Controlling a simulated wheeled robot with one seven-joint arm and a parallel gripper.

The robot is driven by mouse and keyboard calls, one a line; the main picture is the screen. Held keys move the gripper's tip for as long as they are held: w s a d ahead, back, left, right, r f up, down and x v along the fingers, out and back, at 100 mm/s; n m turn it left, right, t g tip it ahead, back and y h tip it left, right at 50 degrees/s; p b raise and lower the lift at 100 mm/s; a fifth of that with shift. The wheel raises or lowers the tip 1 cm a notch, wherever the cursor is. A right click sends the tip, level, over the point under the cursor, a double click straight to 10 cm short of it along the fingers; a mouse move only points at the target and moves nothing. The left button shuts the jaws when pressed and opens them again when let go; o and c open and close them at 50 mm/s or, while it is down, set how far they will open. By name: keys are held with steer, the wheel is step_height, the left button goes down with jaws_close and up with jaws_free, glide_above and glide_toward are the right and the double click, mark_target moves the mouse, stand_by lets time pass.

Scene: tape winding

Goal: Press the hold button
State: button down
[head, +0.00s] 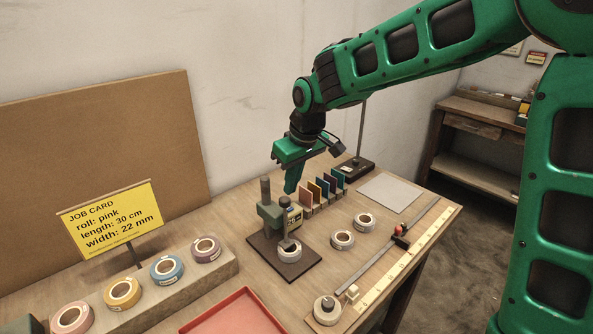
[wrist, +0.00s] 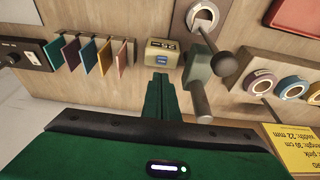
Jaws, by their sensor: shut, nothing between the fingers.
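The tape winder (head: 268,212) is a grey-green stand with a knobbed post on a dark base plate, and a roll (head: 290,250) sits on it. A small beige box with a dark display (head: 295,219) is beside the winder; it also shows in the wrist view (wrist: 161,54). No button marked hold is readable in either view; small marks on the box are too small to tell. My gripper (head: 290,188) is green, shut and empty, pointing down above and behind the winder. In the wrist view its fingertips (wrist: 160,78) appear just short of the box, apparently apart from it.
Several coloured cards (head: 322,190) stand behind the winder, near a black stand base (head: 357,167). Two loose rolls (head: 342,239) and a ruler rail (head: 385,258) lie to the right. A rack of coloured rolls (head: 165,269), a job card (head: 111,218) and a red tray (head: 235,315) are left and front.

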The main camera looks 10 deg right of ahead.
mark_target(290, 209)
steer(key=shift+s+d+x, duration=0.1)
steer(key=shift+s+x, duration=0.05)
steer(key=shift+x, duration=0.65)
steer(key=shift+s+d+x, duration=0.15)
steer(key=shift+x, duration=0.65)
steer(key=shift+s+d+x, duration=0.1)
steer(key=shift+s+x, duration=0.05)
steer(key=shift+x, duration=0.65)
steer(key=shift+f, duration=0.15)
steer(key=shift+s+f, duration=0.2)
steer(key=shift+f, duration=0.65)
steer(key=shift+s, duration=0.15)
steer(key=shift+f, duration=0.1)
steer(key=shift+r, duration=0.25)
steer(key=r, duration=0.4)
steer(key=shift+w+a+r, duration=0.1)
steer(key=shift+w+r, duration=0.05)
steer(key=shift+w, duration=0.25)
steer(key=v, duration=1)
